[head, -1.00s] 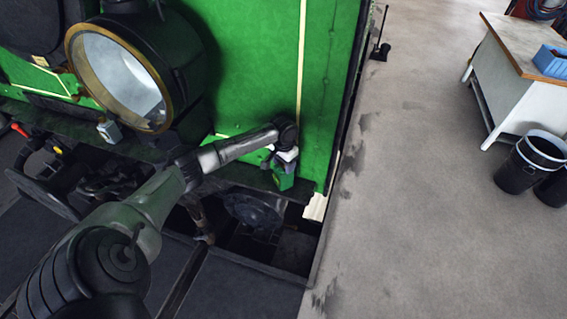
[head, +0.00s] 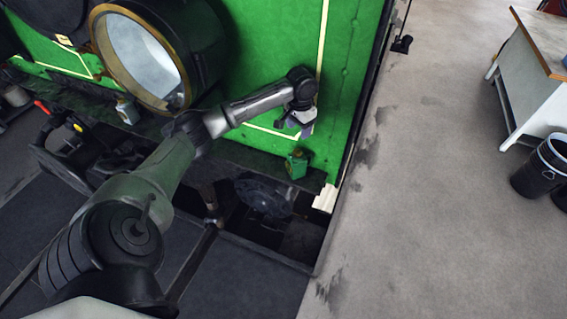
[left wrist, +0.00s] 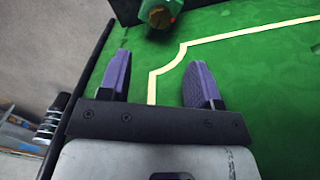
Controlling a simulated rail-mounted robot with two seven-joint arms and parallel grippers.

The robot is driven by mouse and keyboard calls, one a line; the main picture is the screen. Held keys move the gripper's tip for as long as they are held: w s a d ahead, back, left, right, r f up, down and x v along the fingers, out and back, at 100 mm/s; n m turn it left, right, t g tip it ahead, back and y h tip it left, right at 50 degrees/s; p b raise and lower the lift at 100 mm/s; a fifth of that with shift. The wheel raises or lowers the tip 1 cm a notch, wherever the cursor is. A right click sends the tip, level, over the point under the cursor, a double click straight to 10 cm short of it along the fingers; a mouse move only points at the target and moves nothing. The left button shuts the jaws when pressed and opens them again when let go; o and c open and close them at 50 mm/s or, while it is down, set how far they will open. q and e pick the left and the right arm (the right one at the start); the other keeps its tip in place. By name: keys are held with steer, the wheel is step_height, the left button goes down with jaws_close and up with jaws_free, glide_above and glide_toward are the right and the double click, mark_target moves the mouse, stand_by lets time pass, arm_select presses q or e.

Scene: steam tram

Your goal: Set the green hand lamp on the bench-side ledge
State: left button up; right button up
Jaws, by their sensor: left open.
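The green hand lamp (head: 297,164) stands on the dark ledge (head: 262,161) along the foot of the green tram front, near the ledge's right end. My left gripper (head: 296,130) is above the lamp, apart from it, close to the green panel. In the left wrist view, the two purple-padded fingers of the left gripper (left wrist: 158,62) are spread with nothing between them. Part of the lamp (left wrist: 160,14) shows beyond the fingertips at the top edge of that view. My right gripper is not in view.
A large round headlamp (head: 143,55) with a brass rim sticks out left of my forearm. A small pale-blue item (head: 127,110) stands on the ledge below it. A white bench (head: 535,85) and dark bins (head: 540,165) are at right. The floor between is clear.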

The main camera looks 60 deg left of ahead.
arm_select(q)
steer(key=s+d+f+m, duration=0.3)
steer(key=s+d+f, duration=0.2)
steer(key=d+f, duration=0.55)
steer(key=s+d+f+m, duration=0.3)
steer(key=s+d+f, duration=0.3)
steer(key=d, duration=0.8)
steer(key=s+d+r+n+t, duration=0.1)
steer(key=s+d+r+t, duration=0.1)
steer(key=s+d, duration=0.9)
steer(key=s+t, duration=0.1)
steer(key=s, duration=0.3)
steer(key=shift+d+r+t, duration=0.15)
steer(key=shift+r+t, duration=0.15)
steer(key=shift+r, duration=0.05)
steer(key=shift+r, duration=0.15)
step_height(320, 180, up, 19)
steer(key=p, duration=1.9)
steer(key=shift+r, duration=0.15)
